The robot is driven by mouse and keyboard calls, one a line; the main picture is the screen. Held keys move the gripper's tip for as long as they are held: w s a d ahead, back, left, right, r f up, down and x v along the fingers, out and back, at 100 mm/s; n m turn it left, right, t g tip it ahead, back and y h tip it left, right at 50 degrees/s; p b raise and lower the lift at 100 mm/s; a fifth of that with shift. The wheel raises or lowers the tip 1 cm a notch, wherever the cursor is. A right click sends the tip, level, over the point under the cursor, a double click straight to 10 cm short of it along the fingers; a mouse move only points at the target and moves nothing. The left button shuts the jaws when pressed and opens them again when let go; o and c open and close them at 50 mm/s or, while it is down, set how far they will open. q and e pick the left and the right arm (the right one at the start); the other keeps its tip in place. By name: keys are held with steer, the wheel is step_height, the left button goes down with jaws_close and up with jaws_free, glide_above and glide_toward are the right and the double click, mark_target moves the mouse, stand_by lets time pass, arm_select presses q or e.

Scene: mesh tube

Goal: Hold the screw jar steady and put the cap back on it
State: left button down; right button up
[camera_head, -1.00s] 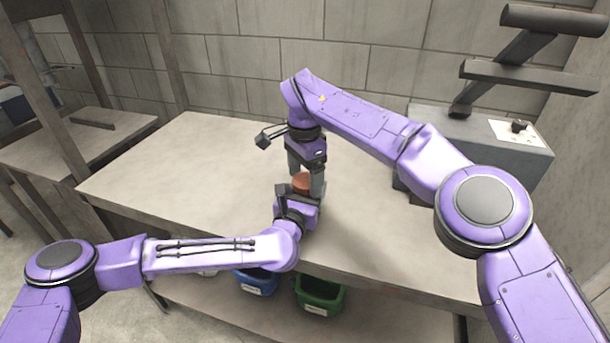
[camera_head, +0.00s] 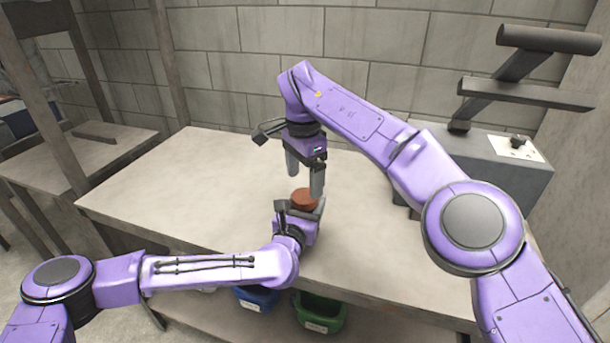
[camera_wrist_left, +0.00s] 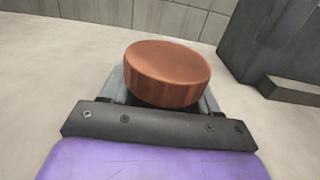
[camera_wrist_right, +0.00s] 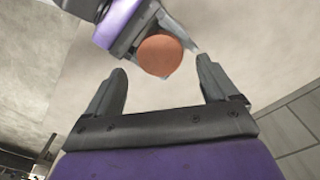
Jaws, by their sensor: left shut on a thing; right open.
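The reddish-brown cap (camera_head: 304,198) sits on top of the screw jar, level as far as I can see; it also shows large in the left wrist view (camera_wrist_left: 168,72) and in the right wrist view (camera_wrist_right: 160,54). The jar's body is hidden below the cap and between the left fingers. My left gripper (camera_head: 303,209) is shut on the jar from the front, just below the cap. My right gripper (camera_head: 305,184) points down, open and empty, above and behind the cap. In the right wrist view its fingers (camera_wrist_right: 162,80) are spread, with the cap beyond their tips.
The pale table (camera_head: 180,190) is clear to the left. A grey box with a knob (camera_head: 485,155) stands at the right, under a dark bracket (camera_head: 520,90). Blue (camera_head: 257,298) and green (camera_head: 318,312) bins sit below the table's front edge. A block wall closes the back.

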steer(key=w+d+r+n+t+h, duration=0.2)
steer(key=w+d+r+t, duration=0.15)
steer(key=w, duration=0.35)
steer(key=w+d+r+n+t+h, duration=0.2)
steer(key=w+r+t, duration=0.1)
steer(key=w+t, duration=0.25)
steer(key=w+a+r+n+t+y, duration=0.2)
steer(key=w+a+r+n+t, duration=0.2)
steer(key=w+r+n+t, duration=0.45)
steer(key=s+a+r+n+y, duration=0.3)
steer(key=a+r+n+y, duration=0.55)
steer(key=n+y, duration=0.2)
steer(key=s+a+f+n+g+y, duration=0.3)
steer(key=s+a+f+n+g, duration=0.65)
steer(key=n, duration=0.85)
steer(key=s+d+f+n+g+h, duration=0.2)
steer(key=d+f+h, duration=0.1)
steer(key=d, duration=0.2)
steer(key=s+d+f+n+g+h, duration=0.2)
steer(key=s+d+f+g+h, duration=0.1)
steer(key=d, duration=0.3)
steer(key=s+d+f+n+g+h, duration=0.3)
steer(key=d+f+h, duration=0.1)
steer(key=d+h, duration=0.1)
steer(key=shift+s+d+f, duration=0.25)
steer(key=shift+d+f, duration=0.1)
